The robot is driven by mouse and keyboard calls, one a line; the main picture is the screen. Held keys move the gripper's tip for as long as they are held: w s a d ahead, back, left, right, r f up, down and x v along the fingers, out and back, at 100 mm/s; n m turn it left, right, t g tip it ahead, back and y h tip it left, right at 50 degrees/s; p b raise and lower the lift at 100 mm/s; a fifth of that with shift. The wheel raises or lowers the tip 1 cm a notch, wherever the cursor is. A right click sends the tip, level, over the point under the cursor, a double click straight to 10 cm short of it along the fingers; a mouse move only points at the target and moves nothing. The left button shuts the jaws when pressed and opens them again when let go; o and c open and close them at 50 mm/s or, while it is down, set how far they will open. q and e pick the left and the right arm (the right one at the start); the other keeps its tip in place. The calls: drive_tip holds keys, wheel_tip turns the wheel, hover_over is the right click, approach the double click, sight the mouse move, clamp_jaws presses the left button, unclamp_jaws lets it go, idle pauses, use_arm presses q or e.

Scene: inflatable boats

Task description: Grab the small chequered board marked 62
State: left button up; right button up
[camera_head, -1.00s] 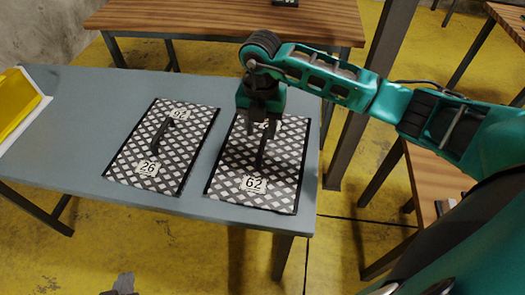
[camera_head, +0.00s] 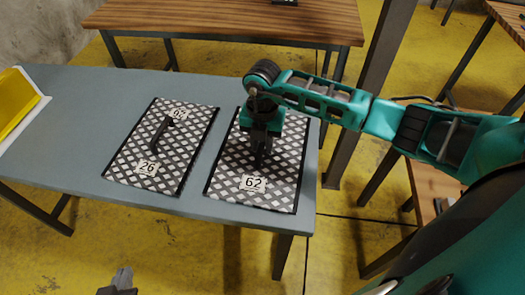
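The chequered board marked 62 (camera_head: 228,181) lies flat on the right end of the grey table (camera_head: 75,110). It is black and white with a dark edge, and its 62 label faces the near side. My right gripper (camera_head: 261,163) points down over the board's middle, at the board's dark handle. The fingers and handle overlap, so I cannot tell whether the fingers are closed on it. My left gripper (camera_head: 122,282) shows only in part at the bottom edge, away from the table, and its opening is unclear.
A similar chequered board marked 26 (camera_head: 186,150), with a dark handle, lies just to the left with a narrow gap between. A yellow and white object (camera_head: 18,105) is at the table's far left. A wooden table (camera_head: 220,22) stands behind, and a dark post (camera_head: 375,90) rises at right.

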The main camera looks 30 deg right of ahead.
clamp_jaws()
drive_tip(key=shift+w+r, duration=0.1)
idle(0.4)
